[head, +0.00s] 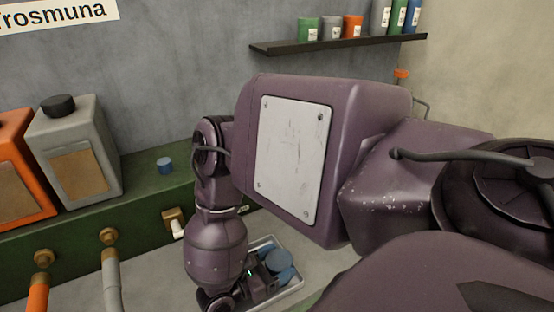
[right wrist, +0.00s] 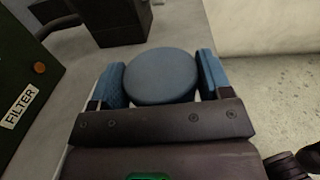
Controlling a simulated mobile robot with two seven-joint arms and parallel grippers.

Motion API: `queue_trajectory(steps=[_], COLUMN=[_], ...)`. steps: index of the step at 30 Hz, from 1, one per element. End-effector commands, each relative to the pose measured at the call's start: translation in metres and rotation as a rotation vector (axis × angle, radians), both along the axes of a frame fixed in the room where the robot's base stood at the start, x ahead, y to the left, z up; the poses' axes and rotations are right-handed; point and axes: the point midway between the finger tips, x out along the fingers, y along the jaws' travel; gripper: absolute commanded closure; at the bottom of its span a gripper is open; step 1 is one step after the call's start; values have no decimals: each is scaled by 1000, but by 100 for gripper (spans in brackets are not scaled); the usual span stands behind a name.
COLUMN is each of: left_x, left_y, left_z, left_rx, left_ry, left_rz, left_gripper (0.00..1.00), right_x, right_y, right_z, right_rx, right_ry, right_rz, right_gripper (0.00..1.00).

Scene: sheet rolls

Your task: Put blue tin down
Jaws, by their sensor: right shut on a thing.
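A round blue tin (head: 279,261) shows low in the head view, at the end of my right arm. My right gripper (head: 270,270) is shut on it, partly hidden behind my own arm. In the right wrist view the flat round top of the blue tin (right wrist: 160,76) sits between the two blue-padded fingers of my right gripper (right wrist: 162,84). The tin's underside is hidden, so I cannot tell whether it touches anything below. My left gripper is not in view.
A pale-rimmed tray (head: 292,298) lies around or under the gripper. A small blue cap-like object (head: 165,166) stands on the green ledge (head: 140,192), near a grey canister (head: 75,150) and an orange canister (head: 20,165). A wall shelf (head: 340,44) holds several tins. A dark block (right wrist: 110,22) stands beyond the tin.

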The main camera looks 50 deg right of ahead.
Motion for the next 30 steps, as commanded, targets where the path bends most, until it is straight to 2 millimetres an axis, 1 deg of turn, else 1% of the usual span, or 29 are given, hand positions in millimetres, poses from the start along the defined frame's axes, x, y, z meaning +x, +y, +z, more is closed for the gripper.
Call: queue_trajectory(steps=[2, 3, 7, 14, 17, 20, 30], left_x=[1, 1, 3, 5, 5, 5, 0], left_y=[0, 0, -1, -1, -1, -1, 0], left_z=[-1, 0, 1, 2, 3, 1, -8], left_rx=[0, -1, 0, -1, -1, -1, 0], left_ry=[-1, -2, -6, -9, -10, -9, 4], left_rz=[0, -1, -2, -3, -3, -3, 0], left_gripper=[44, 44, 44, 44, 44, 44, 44], right_x=[0, 0, 0, 0, 0, 2, 12], right_y=[0, 0, 0, 0, 0, 10, 59], right_z=[-3, -2, -2, -2, 2, 0, 0], right_rx=[0, 0, 0, 0, 0, 1, 1], right_ry=[1, 1, 0, 0, -1, 0, 1], right_rz=[-1, -1, -1, 0, 1, 1, 1], right_gripper=[58, 22, 3, 3, 3, 3, 3])
